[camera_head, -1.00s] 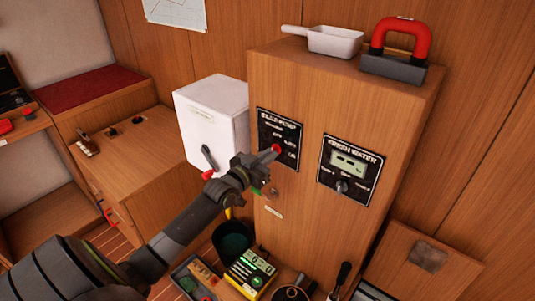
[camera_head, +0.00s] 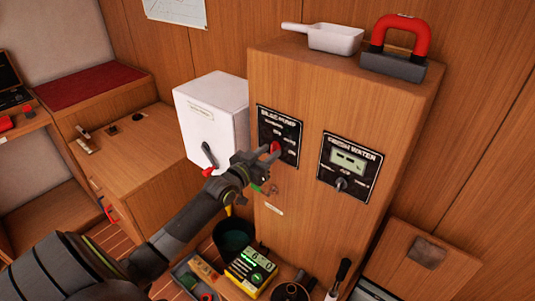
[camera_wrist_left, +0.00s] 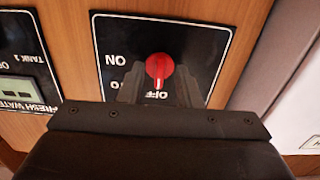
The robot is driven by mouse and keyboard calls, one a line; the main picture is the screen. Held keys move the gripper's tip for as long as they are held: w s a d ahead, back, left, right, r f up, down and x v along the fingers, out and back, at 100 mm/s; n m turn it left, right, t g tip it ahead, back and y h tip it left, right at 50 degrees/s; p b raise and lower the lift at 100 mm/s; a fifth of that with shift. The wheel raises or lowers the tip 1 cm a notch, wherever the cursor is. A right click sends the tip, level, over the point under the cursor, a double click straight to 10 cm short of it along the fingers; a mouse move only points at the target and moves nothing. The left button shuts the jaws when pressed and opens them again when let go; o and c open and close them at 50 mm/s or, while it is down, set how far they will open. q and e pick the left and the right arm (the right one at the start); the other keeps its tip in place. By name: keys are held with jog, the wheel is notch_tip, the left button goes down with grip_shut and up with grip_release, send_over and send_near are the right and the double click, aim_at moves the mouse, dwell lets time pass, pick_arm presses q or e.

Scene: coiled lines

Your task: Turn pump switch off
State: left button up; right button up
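The bilge pump panel (camera_head: 279,130) is a black plate on the front of the wooden cabinet. It also shows upside down in the left wrist view (camera_wrist_left: 205,30). Its red switch knob (camera_wrist_left: 158,66) has a white mark facing the OFF label (camera_wrist_left: 158,95); ON is printed to the left in that view. The knob shows in the head view (camera_head: 275,147) at my fingertips. My left gripper (camera_head: 262,158) is open at the panel. In the left wrist view its fingertips (camera_wrist_left: 159,86) stand apart at either side of the knob's lower part; I cannot tell whether they touch it. My right gripper is not in view.
A fresh water panel (camera_head: 349,167) is right of the bilge panel. A white box (camera_head: 212,115) with a red-tipped lever (camera_head: 208,158) is close to the left of my wrist. A white scoop (camera_head: 335,39) and red-handled magnet (camera_head: 400,45) sit on the cabinet. A bucket (camera_head: 233,236) stands below.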

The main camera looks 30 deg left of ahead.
pick_arm(q)
jog(key=s+a+p, duration=0.1)
jog(key=s+p, duration=0.6)
jog(key=s, duration=1)
jog(key=shift+s+a+p, duration=0.2)
jog(key=shift+p, duration=0.1)
